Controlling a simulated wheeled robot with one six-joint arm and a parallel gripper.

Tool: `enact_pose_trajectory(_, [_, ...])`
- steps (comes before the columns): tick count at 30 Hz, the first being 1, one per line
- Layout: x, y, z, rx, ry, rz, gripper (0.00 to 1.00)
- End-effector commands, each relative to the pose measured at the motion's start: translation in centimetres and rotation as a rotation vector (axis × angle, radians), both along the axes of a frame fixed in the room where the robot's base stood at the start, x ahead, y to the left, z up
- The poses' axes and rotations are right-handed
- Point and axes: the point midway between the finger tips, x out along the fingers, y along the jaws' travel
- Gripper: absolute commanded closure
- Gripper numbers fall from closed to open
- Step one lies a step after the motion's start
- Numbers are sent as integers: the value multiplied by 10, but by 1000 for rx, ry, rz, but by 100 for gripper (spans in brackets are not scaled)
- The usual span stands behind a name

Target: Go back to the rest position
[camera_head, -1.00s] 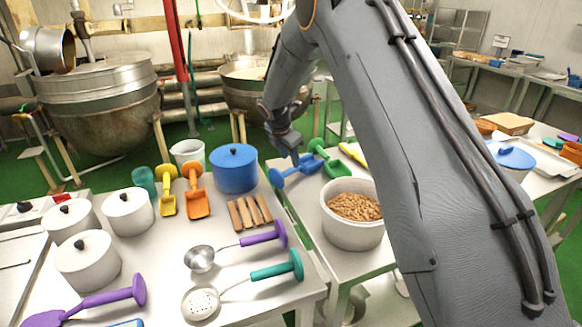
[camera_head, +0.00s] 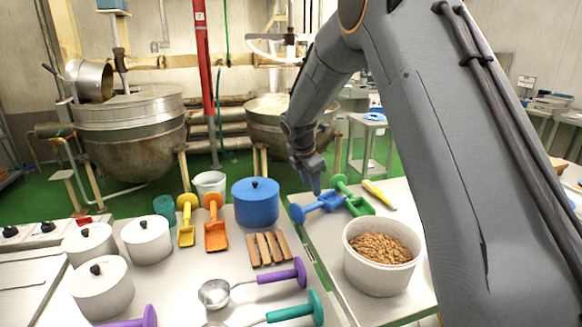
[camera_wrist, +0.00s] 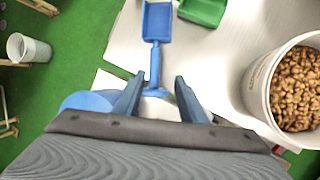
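My gripper (camera_head: 313,183) is above the left edge of the right-hand table, pointing down. In the wrist view my gripper (camera_wrist: 157,92) has its two fingers well apart with nothing held. The blue scoop (camera_head: 318,207) lies on the table just below it. In the wrist view the blue scoop (camera_wrist: 156,22) has its handle end in the gap between the fingers, apart from both. The exact height of the fingers above it is hard to tell.
A white pot of nuts (camera_head: 378,258), a green scoop (camera_head: 358,205) and a yellow-handled tool (camera_head: 379,194) share this table. The left table holds a blue pot (camera_head: 255,203), white pots (camera_head: 147,240), yellow (camera_head: 186,222) and orange (camera_head: 215,235) scoops, and ladles. Large kettles (camera_head: 130,130) stand behind.

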Motion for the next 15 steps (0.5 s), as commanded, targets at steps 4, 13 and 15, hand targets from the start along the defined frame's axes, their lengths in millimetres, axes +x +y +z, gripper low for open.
enact_pose_trajectory(4, [-54, -15, 8, 147, -26, -283, 62])
enact_pose_trajectory(13, [-214, -42, 8, 505, -83, -1136, 62])
enact_pose_trajectory(15, [-251, -46, 5, 571, -96, -1335, 62])
